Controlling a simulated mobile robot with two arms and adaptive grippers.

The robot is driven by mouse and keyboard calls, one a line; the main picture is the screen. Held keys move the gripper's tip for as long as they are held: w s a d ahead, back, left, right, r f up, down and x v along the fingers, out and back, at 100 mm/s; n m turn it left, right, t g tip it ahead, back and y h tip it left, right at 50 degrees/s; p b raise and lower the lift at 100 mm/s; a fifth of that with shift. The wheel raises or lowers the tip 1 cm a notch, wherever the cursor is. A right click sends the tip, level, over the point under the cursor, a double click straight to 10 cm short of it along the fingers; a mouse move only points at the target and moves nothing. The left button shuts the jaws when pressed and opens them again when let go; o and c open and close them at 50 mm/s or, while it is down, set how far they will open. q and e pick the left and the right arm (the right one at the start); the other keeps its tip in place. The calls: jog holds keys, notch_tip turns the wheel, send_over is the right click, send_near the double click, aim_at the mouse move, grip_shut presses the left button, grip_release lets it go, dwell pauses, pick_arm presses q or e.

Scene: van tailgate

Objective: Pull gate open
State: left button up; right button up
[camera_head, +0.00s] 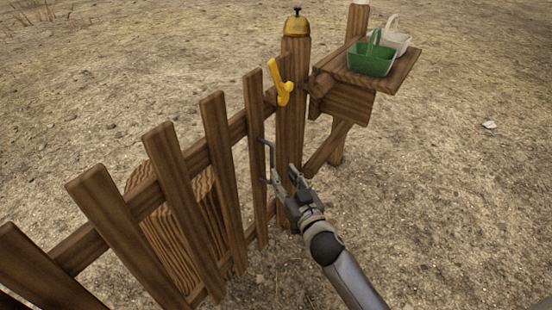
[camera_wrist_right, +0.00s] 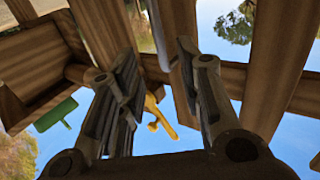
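The wooden picket gate (camera_head: 215,150) runs from the lower left to a thick post (camera_head: 292,100) in the head view. A yellow latch (camera_head: 280,82) stands tilted at the top of the gate's end by the post; it also shows in the right wrist view (camera_wrist_right: 157,115). A thin grey metal handle (camera_head: 266,155) is on the gate's end slat. My right gripper (camera_head: 281,176) is at the handle's lower part, in front of the end slat and post. Its fingers are apart in the right wrist view (camera_wrist_right: 157,70). Whether they touch the handle is unclear. My left gripper is out of view.
A brass bell (camera_head: 297,26) sits on the post. Right of it, a wooden shelf (camera_head: 400,76) holds a green basket (camera_head: 371,66) and a white basket (camera_head: 397,40). A round wooden barrel-like object (camera_head: 165,222) stands behind the gate. Bare ground lies open at right.

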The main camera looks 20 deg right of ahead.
aim_at(273, 159)
jog(key=w, duration=0.5)
jog(key=w+b, duration=0.1)
jog(key=w, duration=0.2)
jog(key=shift+a+f, duration=0.1)
jog(key=shift+a, duration=0.2)
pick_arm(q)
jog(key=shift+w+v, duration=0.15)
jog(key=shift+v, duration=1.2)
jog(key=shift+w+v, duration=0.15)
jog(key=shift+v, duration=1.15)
pick_arm(e)
jog(key=shift+w+a, duration=0.1)
jog(key=shift+w, duration=0.75)
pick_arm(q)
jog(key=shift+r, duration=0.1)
pick_arm(e)
grip_shut()
